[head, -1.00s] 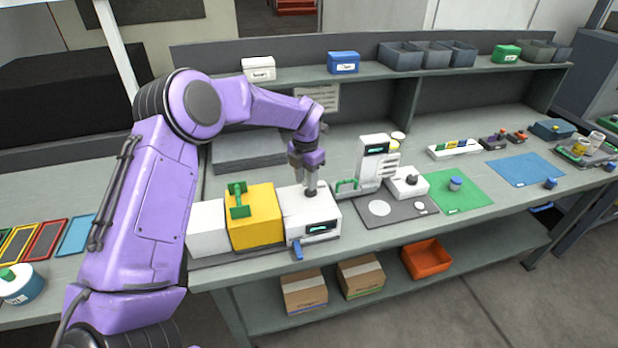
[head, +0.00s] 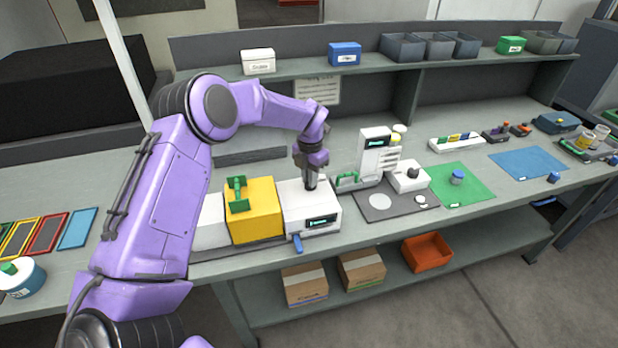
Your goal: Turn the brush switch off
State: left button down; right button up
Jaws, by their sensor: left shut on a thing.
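A white machine box (head: 303,206) with a dark display (head: 321,221) stands on the bench, joined to a yellow block (head: 258,215) with a green handle (head: 236,194). My left gripper (head: 310,182) points down at the top of the white box. It is shut on a small dark knob there, largely hidden by the fingers. A blue lever (head: 297,243) hangs at the box's lower front edge. No label reading brush can be made out, so I cannot tell for sure which control is the brush switch. My right gripper is not in view.
Right of the box stand a green handle (head: 348,181), a white upright unit (head: 373,155) and a small white box with a dark knob (head: 410,177). A green mat (head: 462,190) and a blue mat (head: 525,166) lie further right. Cardboard boxes (head: 303,284) sit on the lower shelf.

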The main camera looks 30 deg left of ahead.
pick_arm(q)
jog(key=n+b, duration=0.3)
jog(key=b, duration=0.1)
jog(key=n+b, duration=0.4)
jog(key=shift+w+f, duration=0.1)
jog(key=shift+f, duration=0.1)
jog(key=n+b, duration=0.3)
jog(key=shift+r+n, duration=0.2)
jog(key=shift+n, duration=0.1)
jog(key=shift+r+n+b, duration=0.1)
jog(key=shift+n+b, duration=0.3)
jog(key=shift+r, duration=0.1)
jog(key=c, duration=1.3)
grip_release()
jog(key=shift+o, duration=0.8)
jog(key=shift+w+a+f, duration=0.1)
jog(key=shift+f, duration=0.15)
jog(key=shift+r, duration=0.1)
jog(key=shift+r, duration=0.35)
notch_tip(320, 180, up, 10)
jog(key=shift+f, duration=0.15)
